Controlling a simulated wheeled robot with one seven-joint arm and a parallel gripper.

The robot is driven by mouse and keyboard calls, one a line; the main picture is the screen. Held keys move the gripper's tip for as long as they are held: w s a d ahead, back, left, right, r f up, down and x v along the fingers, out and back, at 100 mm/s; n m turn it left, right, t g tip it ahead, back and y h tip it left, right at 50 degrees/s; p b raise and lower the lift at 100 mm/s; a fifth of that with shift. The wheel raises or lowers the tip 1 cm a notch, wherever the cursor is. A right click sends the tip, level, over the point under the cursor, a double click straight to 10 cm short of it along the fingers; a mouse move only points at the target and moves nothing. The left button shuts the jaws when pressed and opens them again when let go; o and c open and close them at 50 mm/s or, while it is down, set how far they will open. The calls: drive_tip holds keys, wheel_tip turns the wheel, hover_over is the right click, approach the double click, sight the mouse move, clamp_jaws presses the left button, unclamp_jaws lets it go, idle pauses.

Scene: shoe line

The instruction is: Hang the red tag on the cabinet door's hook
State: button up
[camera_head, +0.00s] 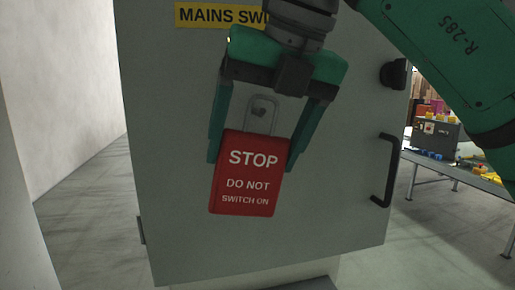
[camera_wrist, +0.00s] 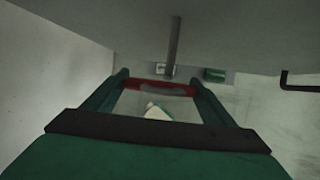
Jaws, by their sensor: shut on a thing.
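The red tag (camera_head: 245,172) reads "STOP DO NOT SWITCH ON" and hangs upright, slightly tilted, in front of the cabinet door (camera_head: 335,190). My gripper (camera_head: 252,160) is shut on the tag, with one finger at each side edge. A grey loop with an opening tops the tag. The dark end of the hook (camera_head: 259,112) shows within that opening. In the wrist view the hook (camera_wrist: 173,45) is a grey rod reaching from the door towards the tag (camera_wrist: 160,88). I cannot tell whether it passes through the loop.
The door has a black handle (camera_head: 386,170) and a dark knob (camera_head: 393,74) on the right. A yellow "MAINS SW..." label (camera_head: 215,15) sits above, partly hidden by my gripper. A table (camera_head: 450,168) with several items stands at right. Open floor (camera_head: 90,210) lies left.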

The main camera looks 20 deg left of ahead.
drive_tip(key=shift+w+a+f, duration=0.1)
drive_tip(key=shift+w+a, duration=0.4)
drive_tip(key=shift+w, duration=0.25)
drive_tip(key=shift+w+a+f, duration=0.1)
drive_tip(key=shift+w+a, duration=0.35)
drive_tip(key=shift+w, duration=0.25)
drive_tip(key=shift+w+a+f, duration=0.35)
drive_tip(key=shift+w+f, duration=0.1)
drive_tip(key=shift+f, duration=0.05)
drive_tip(key=o, duration=1.2)
